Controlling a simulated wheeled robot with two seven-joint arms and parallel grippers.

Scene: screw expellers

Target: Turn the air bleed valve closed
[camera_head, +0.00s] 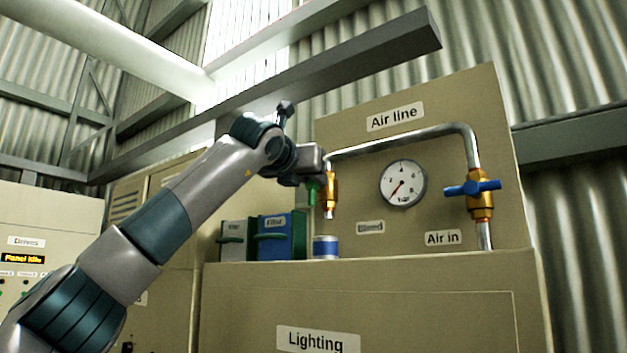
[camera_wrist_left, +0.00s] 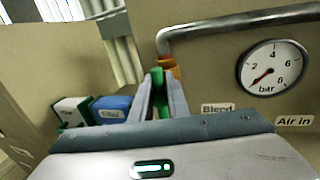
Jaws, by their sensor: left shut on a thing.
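The air bleed valve is a brass fitting (camera_head: 331,190) hanging from the left end of the air pipe; it also shows in the wrist view (camera_wrist_left: 170,66). Its green handle (camera_head: 312,192) sits at the valve's left side and shows between my fingers in the wrist view (camera_wrist_left: 157,78). My left gripper (camera_head: 314,180) is shut on the green handle, with one finger on each side of it in the wrist view (camera_wrist_left: 160,98). The handle's exact angle is partly hidden by the gripper. My right gripper is not in view.
A pressure gauge (camera_head: 403,184) is right of the valve, its needle pointing lower left. A blue-handled air inlet valve (camera_head: 472,188) is further right. A blue-and-white can (camera_head: 325,247) stands below the bleed valve. Blue (camera_head: 283,236) and white-green (camera_head: 237,240) boxes stand left.

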